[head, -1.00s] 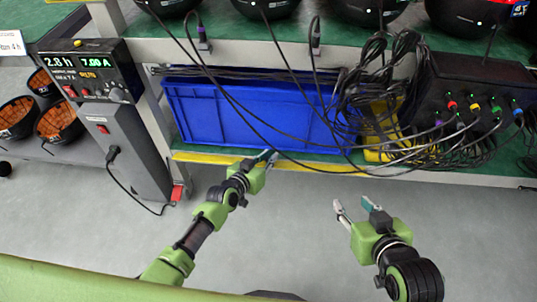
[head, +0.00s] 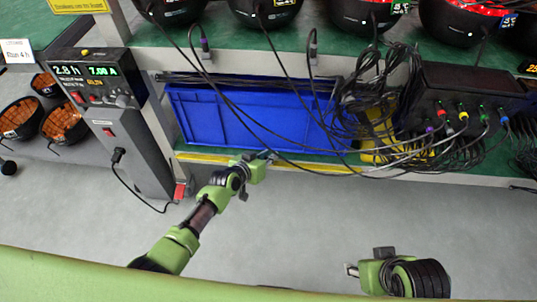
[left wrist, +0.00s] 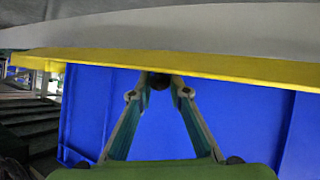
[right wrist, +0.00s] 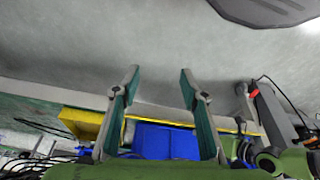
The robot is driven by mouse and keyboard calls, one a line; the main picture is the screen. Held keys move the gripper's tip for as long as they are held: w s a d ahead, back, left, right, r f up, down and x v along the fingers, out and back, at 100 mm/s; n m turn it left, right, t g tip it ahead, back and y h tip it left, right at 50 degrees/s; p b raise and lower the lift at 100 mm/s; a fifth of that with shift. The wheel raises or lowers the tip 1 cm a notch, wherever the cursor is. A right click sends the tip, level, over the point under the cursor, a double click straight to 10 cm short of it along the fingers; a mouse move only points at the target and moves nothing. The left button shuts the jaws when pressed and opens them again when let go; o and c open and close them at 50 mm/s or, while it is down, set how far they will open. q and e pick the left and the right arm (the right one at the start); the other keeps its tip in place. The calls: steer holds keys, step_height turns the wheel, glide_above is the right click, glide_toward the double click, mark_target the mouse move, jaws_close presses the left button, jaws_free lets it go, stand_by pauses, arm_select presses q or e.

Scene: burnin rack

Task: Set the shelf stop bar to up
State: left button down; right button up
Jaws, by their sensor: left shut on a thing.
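The shelf stop bar (head: 207,158) is a long yellow strip along the front edge of the lower shelf. It lies low, below the front face of the blue crate (head: 250,118). In the left wrist view the bar (left wrist: 230,66) runs across above my fingertips. My left gripper (head: 268,155) is at the bar, its fingers (left wrist: 159,84) closed together around a small dark round part at the bar's edge. The fingertips partly hide that part. My right gripper (right wrist: 157,84) is open and empty, low over the floor and away from the shelf.
Black cables hang over the crate from the upper shelf to a dark connector box (head: 470,95). A grey power unit (head: 125,140) with a cable stands left of the crate. The grey floor (head: 300,215) in front is clear.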

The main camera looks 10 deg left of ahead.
arm_select(q)
steer(key=shift+w+a, duration=0.1)
steer(key=shift+a, duration=0.1)
stand_by(0.5)
steer(key=c, duration=2)
jaws_free()
steer(key=shift+o, duration=0.2)
steer(key=shift+d, duration=0.1)
steer(key=v, duration=1.2)
steer(key=shift+o, duration=0.3)
steer(key=shift+r, duration=0.1)
